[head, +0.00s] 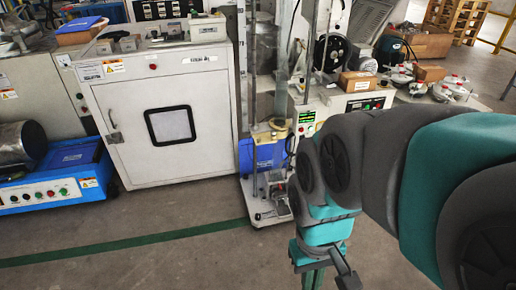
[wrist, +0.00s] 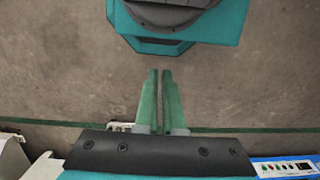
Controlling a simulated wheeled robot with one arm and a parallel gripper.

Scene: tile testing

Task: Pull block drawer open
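No block drawer can be made out for certain in either view. My gripper (wrist: 160,72) points over bare floor in the wrist view. Its two green fingers are nearly together, with a thin gap and nothing held between them. In the head view my arm reaches in from the right, and my gripper end hangs low at the bottom, in front of the testing machine (head: 266,205); its fingertips are unclear there. A white cabinet (head: 150,90) with a dark square window and a side handle stands left of my arm.
A blue machine base (head: 50,192) with buttons stands at the far left. A bench unit with a green display (head: 365,104) and small boxes stands behind my arm. Open floor (head: 150,270) with a green line lies in front of the machines.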

